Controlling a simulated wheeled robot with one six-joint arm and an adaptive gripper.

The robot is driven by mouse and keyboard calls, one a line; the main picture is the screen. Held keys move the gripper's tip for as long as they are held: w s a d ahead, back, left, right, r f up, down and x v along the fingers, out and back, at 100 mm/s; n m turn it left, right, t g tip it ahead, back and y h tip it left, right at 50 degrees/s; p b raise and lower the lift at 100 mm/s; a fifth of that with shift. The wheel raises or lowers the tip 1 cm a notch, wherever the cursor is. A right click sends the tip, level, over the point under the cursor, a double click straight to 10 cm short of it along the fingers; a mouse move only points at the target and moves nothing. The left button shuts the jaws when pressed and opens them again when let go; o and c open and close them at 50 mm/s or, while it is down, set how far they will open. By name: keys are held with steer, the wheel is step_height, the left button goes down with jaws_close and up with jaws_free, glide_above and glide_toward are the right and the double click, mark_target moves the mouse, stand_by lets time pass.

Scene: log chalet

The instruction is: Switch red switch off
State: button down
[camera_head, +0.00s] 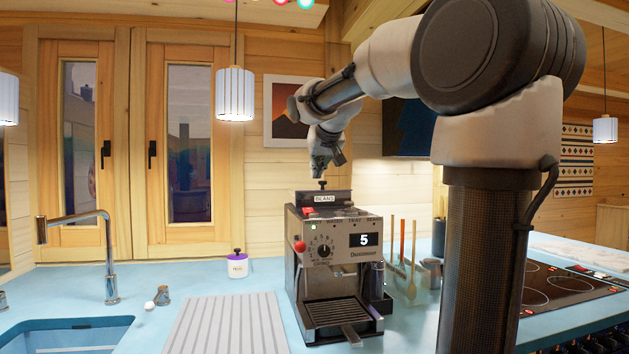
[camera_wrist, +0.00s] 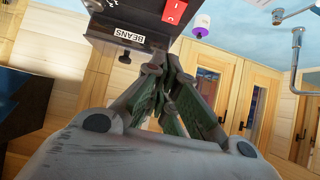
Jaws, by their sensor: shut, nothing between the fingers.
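The red switch (camera_wrist: 174,11) is a red rocker with a white mark, on the dark coffee machine at the top of the wrist view. In the head view a small red patch (camera_head: 308,211) shows at the top left front of the coffee machine (camera_head: 337,228). Which side of the switch is pressed in cannot be told. My gripper (camera_head: 320,175) points down above the machine's BEANS hopper, just over its knob. In the wrist view my gripper (camera_wrist: 168,66) is shut and empty, with its fingertips below the switch in the picture and apart from it.
The BEANS hopper (camera_head: 324,197) with a dark knob stands up from the machine top. A round red knob (camera_head: 300,246) is on the machine's left side. Wooden utensils (camera_head: 402,245) stand to the right. A white-and-purple jar (camera_head: 237,265) is on the left. A hob (camera_head: 550,288) is far right.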

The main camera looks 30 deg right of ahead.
glide_above(311, 209)
steer(key=f, duration=0.3)
steer(key=s+f, duration=0.1)
steer(key=f, duration=0.1)
steer(key=shift+a+f, duration=0.15)
steer(key=shift+a, duration=0.05)
steer(key=shift+w+f, duration=0.25)
steer(key=shift+f, duration=0.95)
steer(key=shift+w+f, duration=0.15)
steer(key=shift+f, duration=0.6)
steer(key=shift+d, duration=0.1)
steer(key=shift+w+d+f+g, duration=0.1)
steer(key=shift+w+f+g, duration=0.2)
steer(key=shift+g, duration=0.3)
steer(key=shift+s, duration=0.15)
steer(key=shift+s+a+f, duration=0.1)
steer(key=shift+s+a, duration=0.15)
steer(key=shift+s, duration=0.5)
